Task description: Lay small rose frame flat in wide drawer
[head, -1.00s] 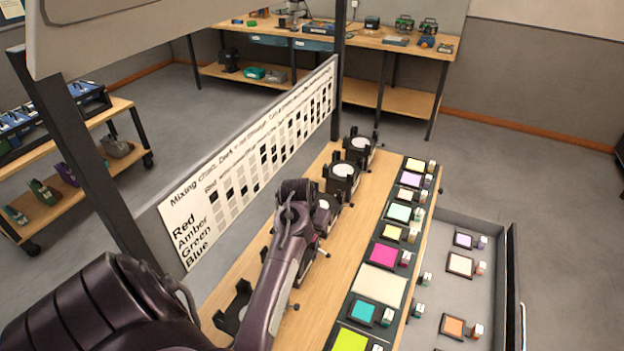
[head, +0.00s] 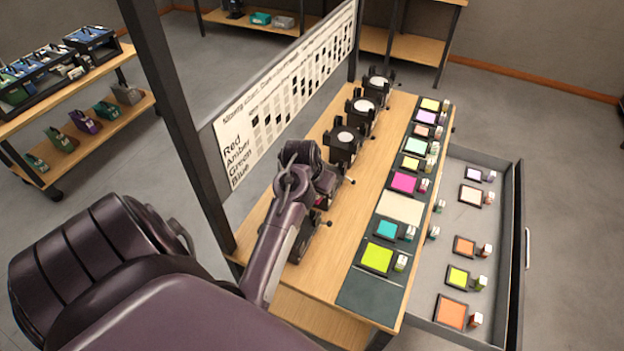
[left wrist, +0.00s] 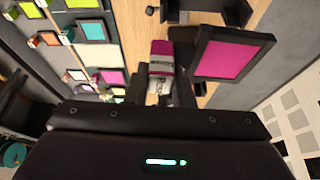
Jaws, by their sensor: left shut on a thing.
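My left gripper (left wrist: 163,88) is shut on the white and magenta tab (left wrist: 160,62) of a small dark-edged frame with a rose panel (left wrist: 232,54). The panel stands out to the right of the fingers in the left wrist view. In the head view my left gripper (head: 322,188) is over the wooden bench, near the black stands. There the arm hides nearly all of the held frame. The wide drawer (head: 480,220) is open at the right of the bench, with several frames lying flat in it. My right gripper is not in view.
A dark mat (head: 370,291) on the bench holds a row of coloured frames, including another magenta one (head: 403,182). Black stands (head: 345,144) line the bench's left part. A chart board (head: 285,95) rises behind them. The drawer has bare floor between its frames.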

